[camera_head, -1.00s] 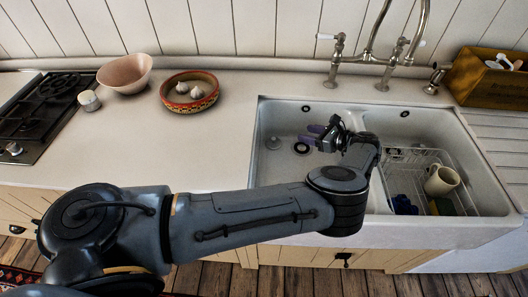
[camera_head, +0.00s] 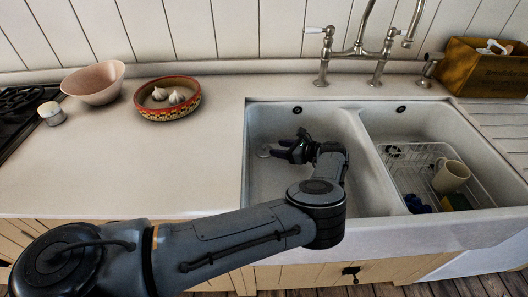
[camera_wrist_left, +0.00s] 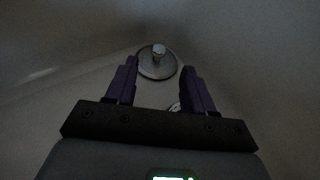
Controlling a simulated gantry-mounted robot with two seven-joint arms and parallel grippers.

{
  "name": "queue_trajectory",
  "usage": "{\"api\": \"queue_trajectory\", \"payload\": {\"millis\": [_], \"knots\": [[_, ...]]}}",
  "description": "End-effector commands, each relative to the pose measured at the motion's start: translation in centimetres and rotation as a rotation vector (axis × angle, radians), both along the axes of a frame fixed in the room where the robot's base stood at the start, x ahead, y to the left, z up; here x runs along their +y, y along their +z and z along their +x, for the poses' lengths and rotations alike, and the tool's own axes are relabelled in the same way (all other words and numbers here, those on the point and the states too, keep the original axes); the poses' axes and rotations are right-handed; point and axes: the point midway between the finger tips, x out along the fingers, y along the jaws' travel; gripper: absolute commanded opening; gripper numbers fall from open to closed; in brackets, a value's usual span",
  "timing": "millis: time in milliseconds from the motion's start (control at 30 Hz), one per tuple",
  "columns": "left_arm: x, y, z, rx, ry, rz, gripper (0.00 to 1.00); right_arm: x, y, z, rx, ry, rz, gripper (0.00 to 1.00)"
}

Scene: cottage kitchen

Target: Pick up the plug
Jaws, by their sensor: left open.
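The plug (camera_head: 264,152) is a small round metal disc on the floor of the left sink basin, near its left wall. My left gripper (camera_head: 281,151) is low in the left basin, just right of the plug. In the wrist view its purple fingers (camera_wrist_left: 159,68) are open and empty, one to each side of the line to the plug. My right gripper is not in view.
The white double sink (camera_head: 252,185) has a divider right of my left gripper. A wire rack (camera_head: 400,170) with a mug (camera_head: 450,176) stands in the right basin. The tap (camera_head: 322,60) rises behind. A garlic bowl (camera_head: 168,98) and pink bowl (camera_head: 94,82) stand on the counter.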

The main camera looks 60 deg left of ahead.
Motion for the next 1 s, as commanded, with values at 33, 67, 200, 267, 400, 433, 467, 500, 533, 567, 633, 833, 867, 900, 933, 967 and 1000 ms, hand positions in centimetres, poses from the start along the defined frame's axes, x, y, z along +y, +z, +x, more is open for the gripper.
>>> {"api": "queue_trajectory", "payload": {"millis": [33,67,200,267,400,433,467,500,533,567,633,833,867,900,933,967,1000], "knots": [[0.2,-0.1,-0.1,0.0,0.0,0.0,0.53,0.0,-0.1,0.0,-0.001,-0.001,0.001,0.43],[0.3,-0.1,-0.1,0.0,0.0,0.0,0.53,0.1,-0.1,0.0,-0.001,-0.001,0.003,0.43],[1.1,-0.6,-0.7,0.001,0.002,0.001,0.53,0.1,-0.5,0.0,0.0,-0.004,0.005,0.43],[1.8,-0.8,-1.1,0.001,0.003,0.001,0.53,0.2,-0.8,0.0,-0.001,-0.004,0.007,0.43],[3.3,-1.4,-1.9,0.001,0.003,0.001,0.53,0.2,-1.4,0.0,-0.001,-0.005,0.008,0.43],[3.6,-1.5,-2.0,0.001,0.003,0.0,0.53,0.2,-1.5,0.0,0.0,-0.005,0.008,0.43],[3.8,-1.6,-2.1,0.001,0.002,0.001,0.53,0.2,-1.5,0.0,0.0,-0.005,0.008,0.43],[4.1,-1.7,-2.3,0.001,0.001,0.001,0.53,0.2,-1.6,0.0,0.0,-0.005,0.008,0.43],[4.3,-1.8,-2.3,0.001,0.001,0.001,0.53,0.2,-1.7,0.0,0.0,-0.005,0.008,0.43],[4.4,-1.8,-2.4,0.001,0.001,0.001,0.53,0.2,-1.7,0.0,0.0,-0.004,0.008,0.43],[4.6,-1.8,-2.5,0.001,0.001,0.001,0.53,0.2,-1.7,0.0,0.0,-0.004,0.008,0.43],[4.6,-1.8,-2.5,0.0,0.0,0.0,0.53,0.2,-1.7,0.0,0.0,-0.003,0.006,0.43],[4.6,-1.8,-2.5,0.0,0.0,0.0,0.51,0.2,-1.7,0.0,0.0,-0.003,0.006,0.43],[4.6,-1.8,-2.5,0.0,0.0,0.0,0.45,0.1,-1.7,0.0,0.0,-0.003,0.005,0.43],[4.6,-1.8,-2.5,0.0,0.0,0.0,0.41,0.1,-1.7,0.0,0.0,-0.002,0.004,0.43],[4.6,-1.8,-2.5,0.0,0.0,0.0,0.36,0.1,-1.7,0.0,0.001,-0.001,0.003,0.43],[4.6,-1.8,-2.5,0.0,0.0,0.0,0.3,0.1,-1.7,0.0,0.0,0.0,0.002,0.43]]}}
